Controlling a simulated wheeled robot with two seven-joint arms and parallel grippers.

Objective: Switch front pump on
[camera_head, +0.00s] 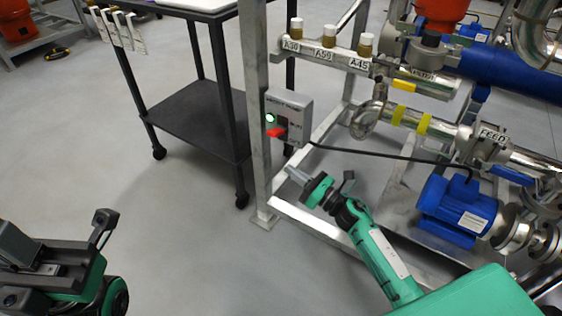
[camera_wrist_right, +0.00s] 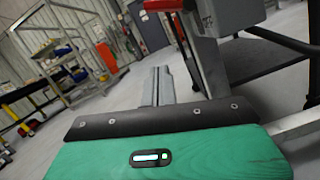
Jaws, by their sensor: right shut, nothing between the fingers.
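A grey switch box (camera_head: 296,112) is fixed to the metal frame post in the head view. Its green lamp (camera_head: 269,118) looks lit. Its red handle (camera_head: 276,132) points left, roughly level; its label is too small to read surely. My right gripper (camera_head: 297,175) is below the box, apart from the handle, with its fingers together and empty. In the right wrist view the fingers (camera_wrist_right: 158,86) show closed, with the red handle (camera_wrist_right: 168,5) and grey box (camera_wrist_right: 228,14) above. The blue pump motor (camera_head: 455,205) sits at right. My left gripper (camera_head: 55,255) is at lower left; its fingertips are unclear.
A dark wheeled table (camera_head: 190,118) stands left of the frame post (camera_head: 256,100). Pipes and a black cable (camera_head: 380,155) lie right of the box. The lower frame rail (camera_head: 310,222) runs under my right arm. Floor at centre left is clear.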

